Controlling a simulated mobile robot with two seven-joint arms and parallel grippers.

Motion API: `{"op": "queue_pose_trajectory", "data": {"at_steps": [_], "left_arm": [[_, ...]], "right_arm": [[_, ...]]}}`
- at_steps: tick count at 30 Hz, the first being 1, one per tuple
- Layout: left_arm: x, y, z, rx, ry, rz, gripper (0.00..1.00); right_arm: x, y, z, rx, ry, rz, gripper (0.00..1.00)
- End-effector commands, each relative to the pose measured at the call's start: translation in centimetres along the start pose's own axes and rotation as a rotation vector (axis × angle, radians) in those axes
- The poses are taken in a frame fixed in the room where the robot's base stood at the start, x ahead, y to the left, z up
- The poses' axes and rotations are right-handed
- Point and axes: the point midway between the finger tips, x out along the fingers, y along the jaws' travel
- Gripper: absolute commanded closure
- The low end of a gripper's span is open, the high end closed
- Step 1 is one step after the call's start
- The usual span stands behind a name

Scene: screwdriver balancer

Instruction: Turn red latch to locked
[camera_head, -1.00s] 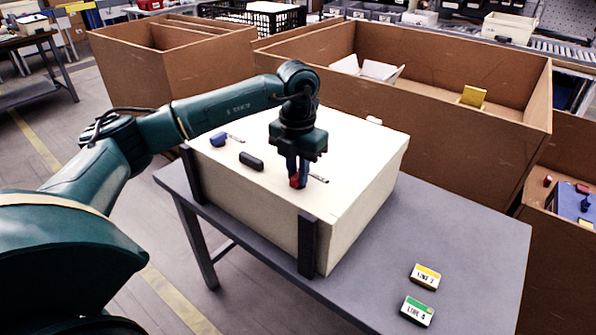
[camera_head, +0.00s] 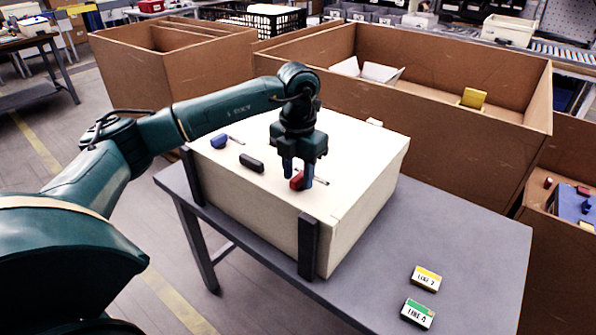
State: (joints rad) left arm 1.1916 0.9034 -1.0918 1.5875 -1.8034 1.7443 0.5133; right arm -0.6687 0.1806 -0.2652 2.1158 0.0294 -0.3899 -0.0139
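The red latch (camera_head: 297,181) is on the top of the cream box (camera_head: 365,165), near its front edge. A thin light bar (camera_head: 321,178) shows just right of it. My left gripper (camera_head: 298,178) points down over the latch. Its two blue fingers are apart, one on each side of the latch, with the red showing between them. I cannot tell whether either finger touches it. My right gripper is not in view.
A blue latch (camera_head: 219,141) and a dark grey handle (camera_head: 251,162) are also on the box top. Dark brackets (camera_head: 308,246) stand at the box's corners on the grey table (camera_head: 460,240). Two labelled blocks, yellow (camera_head: 426,278) and green (camera_head: 417,313), lie at the front right. Large brown bins stand behind.

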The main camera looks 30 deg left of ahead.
Motion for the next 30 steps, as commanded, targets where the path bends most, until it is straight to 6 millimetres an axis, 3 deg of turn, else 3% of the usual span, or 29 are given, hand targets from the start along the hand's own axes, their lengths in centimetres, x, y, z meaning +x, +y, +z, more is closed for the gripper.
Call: {"op": "queue_pose_trajectory", "data": {"at_steps": [8, 24, 30], "left_arm": [[-0.8, 0.0, 0.1, -0.001, -0.003, 0.000, 0.62], [-11.5, 0.0, 0.0, 0.000, -0.003, 0.000, 0.62], [-13.1, 0.0, 0.0, -0.001, -0.001, 0.000, 0.62]], "right_arm": [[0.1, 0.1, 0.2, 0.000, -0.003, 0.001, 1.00], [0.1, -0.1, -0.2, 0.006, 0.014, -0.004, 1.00], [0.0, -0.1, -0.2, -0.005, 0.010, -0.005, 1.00]]}}
